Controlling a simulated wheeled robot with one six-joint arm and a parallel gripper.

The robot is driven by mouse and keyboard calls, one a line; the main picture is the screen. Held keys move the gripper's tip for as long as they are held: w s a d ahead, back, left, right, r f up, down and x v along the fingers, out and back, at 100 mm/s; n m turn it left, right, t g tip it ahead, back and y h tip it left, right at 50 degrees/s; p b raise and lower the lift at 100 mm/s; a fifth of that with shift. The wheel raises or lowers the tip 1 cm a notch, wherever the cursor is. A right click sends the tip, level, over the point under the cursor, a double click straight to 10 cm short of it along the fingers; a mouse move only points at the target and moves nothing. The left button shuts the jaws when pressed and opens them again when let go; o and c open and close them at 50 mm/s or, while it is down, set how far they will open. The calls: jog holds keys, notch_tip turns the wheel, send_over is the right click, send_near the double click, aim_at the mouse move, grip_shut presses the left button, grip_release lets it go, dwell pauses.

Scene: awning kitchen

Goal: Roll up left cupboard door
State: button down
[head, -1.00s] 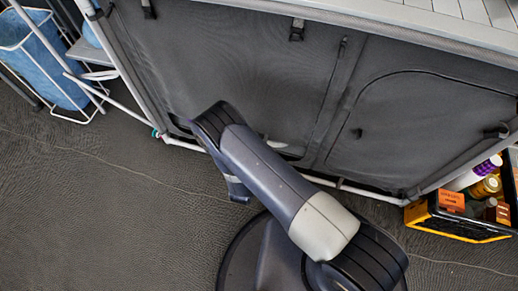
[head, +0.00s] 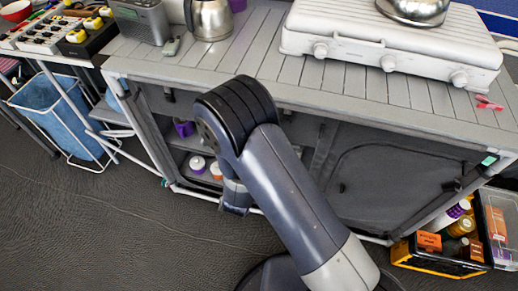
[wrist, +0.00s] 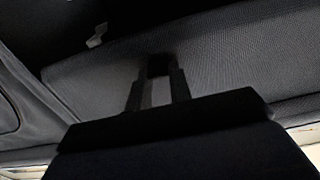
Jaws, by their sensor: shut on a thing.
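The left cupboard door is a dark grey mesh flap. It fills much of the wrist view (wrist: 235,60), lifted and slanting. My gripper (wrist: 158,72) is shut on this door there, near a dark tab; the exact grip is in shadow. In the head view my arm hides the gripper and most of the raised flap. The left cupboard (head: 187,141) is open at its lower part, showing shelves with a purple item (head: 185,129) and white-lidded jars (head: 197,164).
The right cupboard door (head: 400,175) is closed. A stove (head: 390,45) and kettle (head: 210,20) stand on the slatted counter (head: 330,85) above. A crate of bottles (head: 440,262) sits at lower right, a blue bin (head: 65,115) at left. The floor (head: 90,220) at front left is clear.

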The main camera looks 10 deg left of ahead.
notch_tip(320, 180, up, 9)
jog(key=p, duration=0.3)
jog(key=shift+r, duration=0.25)
jog(key=c, duration=1.6)
grip_release()
jog(key=shift+c, duration=0.2)
jog(key=o, duration=0.4)
jog(key=shift+c, duration=0.2)
jog(key=shift+s, duration=0.1)
jog(key=s, duration=1)
jog(key=shift+s+a, duration=0.3)
jog(key=shift+a, duration=0.15)
jog(key=shift+w, duration=0.1)
